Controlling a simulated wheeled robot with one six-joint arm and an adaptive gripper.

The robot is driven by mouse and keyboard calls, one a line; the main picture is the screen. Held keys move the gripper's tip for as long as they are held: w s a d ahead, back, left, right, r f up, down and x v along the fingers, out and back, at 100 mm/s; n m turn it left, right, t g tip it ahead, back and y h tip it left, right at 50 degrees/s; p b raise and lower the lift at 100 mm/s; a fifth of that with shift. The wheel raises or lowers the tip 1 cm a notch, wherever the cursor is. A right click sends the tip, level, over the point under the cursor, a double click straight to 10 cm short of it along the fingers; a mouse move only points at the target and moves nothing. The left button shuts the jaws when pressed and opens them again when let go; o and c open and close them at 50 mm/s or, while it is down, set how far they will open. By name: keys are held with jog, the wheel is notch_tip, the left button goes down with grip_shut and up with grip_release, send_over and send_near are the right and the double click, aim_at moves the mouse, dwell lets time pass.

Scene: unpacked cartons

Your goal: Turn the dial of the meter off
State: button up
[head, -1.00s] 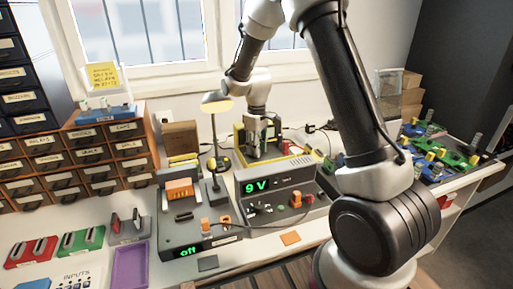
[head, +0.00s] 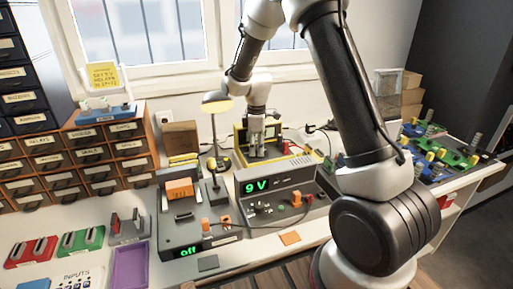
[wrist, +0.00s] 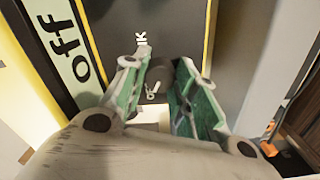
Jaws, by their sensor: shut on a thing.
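The meter (head: 239,133), a dark box with a yellow edge, stands behind the 9 V unit in the head view. In the wrist view its dark face (wrist: 185,22) fills the top, with a pale green display (wrist: 65,45) reading "off" at the left. Its dark round dial (wrist: 157,76) sits between the green-padded fingers of my gripper (wrist: 160,84), with white marks around it. My gripper is shut on the dial; it also shows in the head view (head: 257,145) over the meter. The fingers partly cover the dial.
A grey 9 V unit (head: 284,176) stands in front of the meter, and another unit (head: 180,241) reading "off" is to its left. A desk lamp (head: 216,103) stands close to the left of my gripper. Green and blue boards (head: 450,150) lie at the right.

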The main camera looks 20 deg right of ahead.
dwell(0.3)
jog(key=o, duration=1.1)
jog(key=shift+c, duration=0.2)
notch_tip(320, 180, up, 12)
